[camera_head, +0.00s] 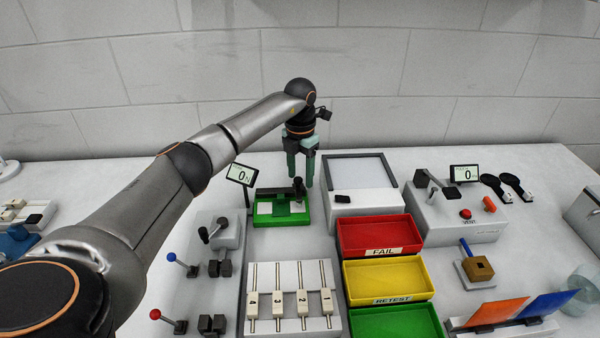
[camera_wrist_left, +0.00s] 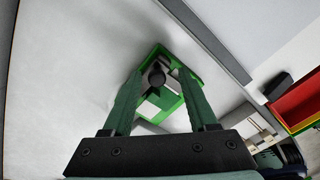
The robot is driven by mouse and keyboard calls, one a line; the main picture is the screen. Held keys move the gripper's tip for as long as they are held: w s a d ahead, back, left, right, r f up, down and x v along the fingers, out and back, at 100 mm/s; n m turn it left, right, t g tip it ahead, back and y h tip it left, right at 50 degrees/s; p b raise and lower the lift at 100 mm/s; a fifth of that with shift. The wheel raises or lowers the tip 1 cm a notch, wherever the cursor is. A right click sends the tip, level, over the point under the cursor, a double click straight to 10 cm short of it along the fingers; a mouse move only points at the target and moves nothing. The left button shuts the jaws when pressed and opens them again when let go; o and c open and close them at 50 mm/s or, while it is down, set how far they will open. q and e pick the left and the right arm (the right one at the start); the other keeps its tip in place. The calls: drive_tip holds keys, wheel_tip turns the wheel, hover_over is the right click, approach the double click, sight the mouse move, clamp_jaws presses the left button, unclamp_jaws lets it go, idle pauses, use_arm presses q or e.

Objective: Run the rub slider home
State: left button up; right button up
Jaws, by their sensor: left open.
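The rub slider's green base (camera_head: 281,221) lies on the white table, with pale pads on top. Its black slider with an upright knob (camera_head: 298,186) sits toward the right end of the base. My left gripper (camera_head: 301,183) points down at the knob, its two green fingers apart. In the left wrist view the dark round knob (camera_wrist_left: 157,79) shows between the open fingers (camera_wrist_left: 158,75), on the green base (camera_wrist_left: 196,84). I cannot tell whether either finger touches the knob. My right gripper is not in view.
A grey-framed white box (camera_head: 363,201) stands right of the green base. A small display (camera_head: 241,174) reading 0 stands to its left. Red FAIL (camera_head: 380,235), yellow RETEST (camera_head: 388,280) and green trays are in front to the right. A numbered slider panel (camera_head: 291,323) lies nearer me.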

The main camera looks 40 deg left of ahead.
sight(300, 179)
use_arm(q)
wheel_tip(300, 179, up, 12)
drive_tip(key=shift+r, duration=0.25)
idle(0.4)
drive_tip(key=shift+s, duration=0.1)
idle(0.4)
